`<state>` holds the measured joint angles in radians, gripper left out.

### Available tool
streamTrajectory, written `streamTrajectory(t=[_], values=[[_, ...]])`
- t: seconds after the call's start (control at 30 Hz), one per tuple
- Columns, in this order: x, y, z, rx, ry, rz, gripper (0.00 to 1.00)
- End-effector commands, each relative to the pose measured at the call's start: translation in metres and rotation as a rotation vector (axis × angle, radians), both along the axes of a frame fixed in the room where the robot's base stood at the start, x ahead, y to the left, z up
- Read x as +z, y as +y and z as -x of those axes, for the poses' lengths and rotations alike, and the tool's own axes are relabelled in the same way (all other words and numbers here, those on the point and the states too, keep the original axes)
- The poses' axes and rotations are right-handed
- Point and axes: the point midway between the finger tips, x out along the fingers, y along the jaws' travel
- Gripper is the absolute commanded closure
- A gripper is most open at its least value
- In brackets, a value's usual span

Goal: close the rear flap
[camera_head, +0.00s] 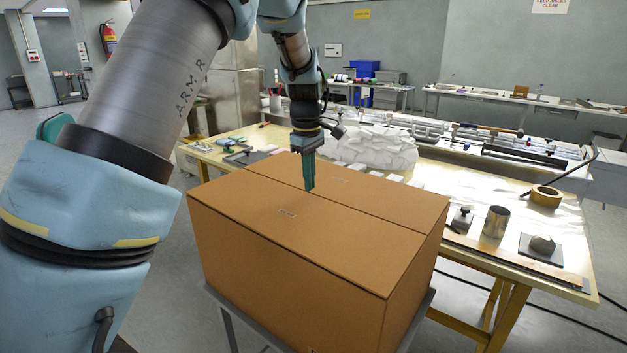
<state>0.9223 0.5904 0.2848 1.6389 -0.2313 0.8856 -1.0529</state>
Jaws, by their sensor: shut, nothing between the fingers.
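A brown cardboard box (300,265) stands in front of me, its top covered by two flaps that meet along a seam. The rear flap (375,197) looks flat, level with the front flap (330,240). My gripper (309,187) points down over the top near the seam, fingers shut and empty. Its tips are at or just above the cardboard; I cannot tell whether they touch. The fingers hide a small part of the rear flap and the seam.
The box rests on a grey stand (222,305). My arm fills the left side.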

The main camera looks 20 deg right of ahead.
Motion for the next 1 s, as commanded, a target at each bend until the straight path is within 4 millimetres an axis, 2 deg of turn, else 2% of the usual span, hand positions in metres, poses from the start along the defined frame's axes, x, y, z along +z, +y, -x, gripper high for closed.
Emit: streamTrajectory(t=[0.03,0.13,0.4,0.53,0.7,0.87,0.97,1.0], values=[[0.018,0.002,-0.003,0.001,-0.003,0.004,1.00],[0.028,0.001,-0.005,-0.001,-0.009,0.009,1.00],[0.083,0.001,-0.005,0.000,-0.009,0.011,1.00],[0.103,0.001,-0.005,-0.001,-0.010,0.009,1.00],[0.116,0.002,-0.005,0.000,-0.008,0.008,1.00],[0.117,0.005,-0.006,-0.001,-0.008,0.008,1.00],[0.109,0.028,-0.011,-0.016,-0.009,0.009,1.00],[0.104,0.045,-0.015,-0.028,-0.010,0.009,1.00]])
